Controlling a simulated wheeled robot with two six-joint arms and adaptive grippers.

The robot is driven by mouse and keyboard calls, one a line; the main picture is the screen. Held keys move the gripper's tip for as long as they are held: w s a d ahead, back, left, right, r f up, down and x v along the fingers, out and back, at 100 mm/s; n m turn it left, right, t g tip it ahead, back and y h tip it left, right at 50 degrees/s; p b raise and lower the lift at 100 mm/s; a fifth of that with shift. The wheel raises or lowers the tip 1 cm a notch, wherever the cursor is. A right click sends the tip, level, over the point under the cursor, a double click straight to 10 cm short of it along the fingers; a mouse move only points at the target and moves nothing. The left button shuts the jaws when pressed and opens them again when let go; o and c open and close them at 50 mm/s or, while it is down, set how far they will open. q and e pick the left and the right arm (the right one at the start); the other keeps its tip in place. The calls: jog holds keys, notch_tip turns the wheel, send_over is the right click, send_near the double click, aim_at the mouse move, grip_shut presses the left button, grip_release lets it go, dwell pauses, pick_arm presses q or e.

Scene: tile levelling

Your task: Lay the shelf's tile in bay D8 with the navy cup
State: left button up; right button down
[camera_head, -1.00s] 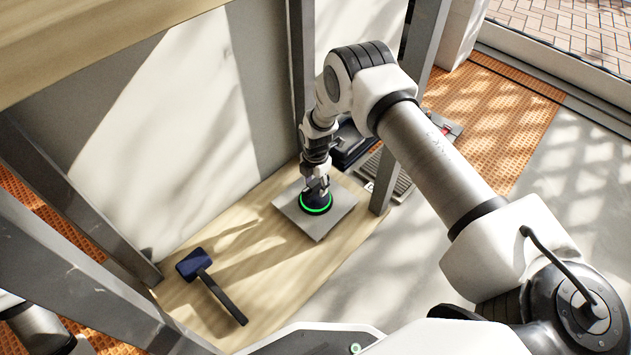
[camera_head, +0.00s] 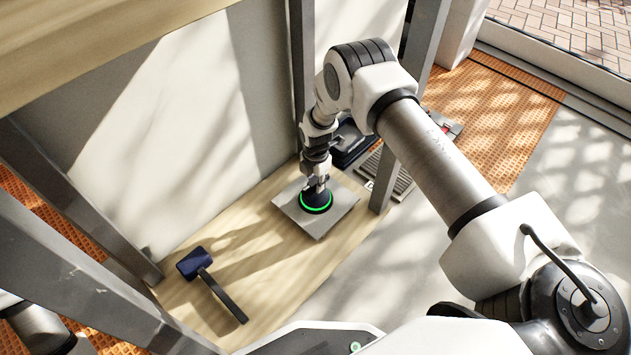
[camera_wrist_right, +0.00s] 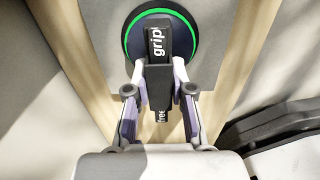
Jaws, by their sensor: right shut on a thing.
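The grey square tile (camera_head: 335,216) lies on the wooden shelf board. The navy suction cup (camera_head: 316,201) stands on the tile and shows a green ring around its edge. In the right wrist view the cup (camera_wrist_right: 184,42) is a dark blue disc with a black handle lettered "grip" and "free". My right gripper (camera_wrist_right: 160,92) is shut on that handle, and it comes down from above the cup in the head view (camera_head: 317,182). My left gripper is not in view; only part of my left arm shows at the lower left. Bay D8 cannot be made out.
A mallet (camera_head: 207,277) with a dark blue head lies on the shelf board (camera_head: 268,277) left of the tile. Grey metal posts (camera_head: 411,95) stand around the shelf. A black case (camera_head: 350,146) sits behind the right gripper. Orange perforated matting (camera_head: 497,105) covers floor at the right.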

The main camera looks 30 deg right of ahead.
jog(key=shift+w+r+p, duration=0.1)
jog(key=shift+r+p, duration=1.35)
jog(key=shift+r, duration=0.95)
jog(key=s+a+p, duration=0.2)
jog(key=s+a, duration=0.1)
jog(key=a, duration=0.5)
jog(key=shift+a+p, duration=0.25)
jog(key=shift+p, duration=0.15)
